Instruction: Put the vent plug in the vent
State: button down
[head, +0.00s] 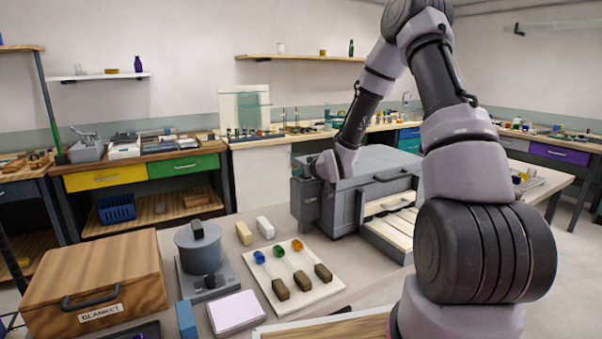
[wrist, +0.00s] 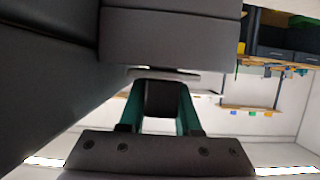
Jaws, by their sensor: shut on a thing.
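My gripper (wrist: 160,105) shows in the wrist view, its two green fingers shut on a dark block, which looks like the vent plug (wrist: 160,98). The block's far end is close to a light grey plate (wrist: 165,73) under a large dark grey body; I cannot tell whether they touch. In the head view my wrist is at the left end of the grey kiln-like box (head: 345,212), by its upper edge. My fingers and the plug cannot be made out there. The vent opening is not clearly visible in either view.
The box has an open front drawer (head: 392,236). Before it lies a white board (head: 265,275) with three glass-tipped rods. A grey canister (head: 200,250), small blocks and a wooden box marked BLANKET (head: 95,280) stand to the left. My arm crosses over the box's right side.

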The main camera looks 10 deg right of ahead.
jog(key=shift+f, duration=0.25)
